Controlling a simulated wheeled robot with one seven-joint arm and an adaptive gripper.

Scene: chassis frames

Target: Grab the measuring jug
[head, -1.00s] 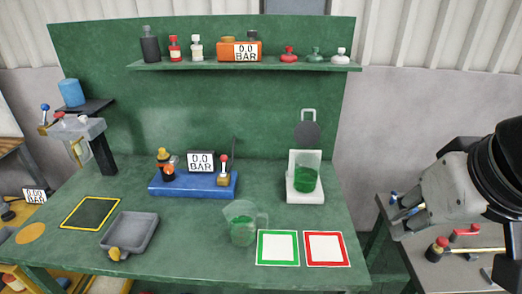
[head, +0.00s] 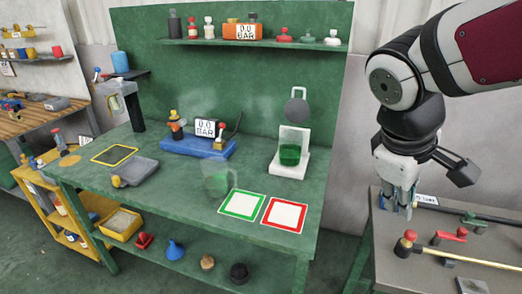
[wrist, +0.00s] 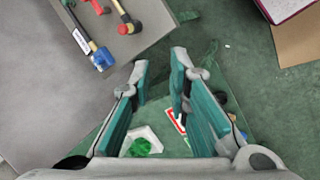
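The clear measuring jug (head: 216,180) with a side handle stands upright on the green bench, left of the green-framed white square (head: 243,204). It looks blurred and faint, so its contents are hard to tell. A separate clear beaker with green liquid (head: 290,153) stands on a white stand (head: 295,136). My gripper (head: 398,207) points down at the right, over the grey side table and well apart from the jug. The wrist view shows its teal-padded fingers (wrist: 160,62) spread open with nothing between them. I cannot make out the jug there.
The grey side table (head: 462,272) carries a red-and-yellow hammer-like tool (head: 408,240) and red-handled valves. A red-framed square (head: 284,214), a blue gauge unit (head: 198,147) and a grey tray (head: 137,171) share the bench. A shelf (head: 255,43) runs above.

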